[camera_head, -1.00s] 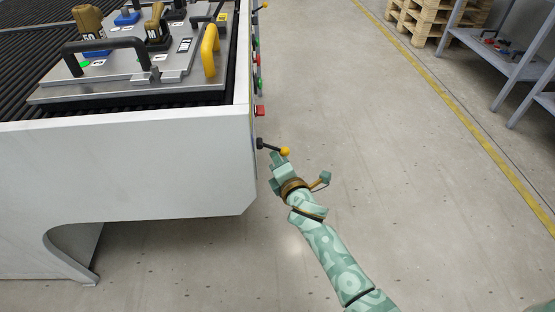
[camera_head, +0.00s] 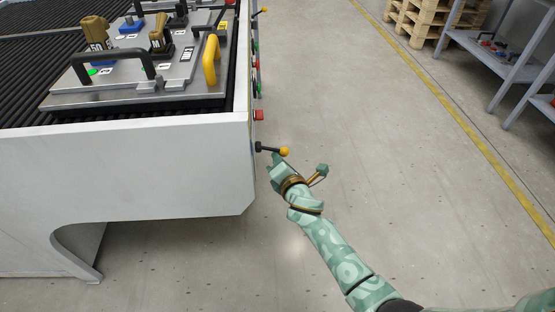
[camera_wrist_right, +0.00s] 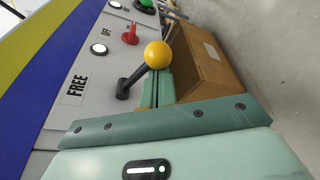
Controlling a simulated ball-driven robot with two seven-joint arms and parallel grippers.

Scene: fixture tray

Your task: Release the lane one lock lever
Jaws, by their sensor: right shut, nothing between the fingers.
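The lock lever (camera_head: 270,149) sticks out from the right side of the white conveyor frame. It has a black rod and a yellow ball end, and I cannot read a lane number on it. In the right wrist view the lever (camera_wrist_right: 133,81) slants across the grey panel, with the FREE label (camera_wrist_right: 76,86) beside its base. My right gripper (camera_head: 276,160) is shut and empty, just below the lever. In the right wrist view its fingers (camera_wrist_right: 160,88) are close beside the rod, under the ball; I cannot tell whether they touch. My left gripper is not in view.
A red switch (camera_wrist_right: 130,34) and a green button (camera_wrist_right: 145,5) sit further along the panel. The fixture tray (camera_head: 130,98) with handles rests on the conveyor's rollers. The floor right of the conveyor is clear up to the pallets (camera_head: 437,20) and grey shelf (camera_head: 495,45).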

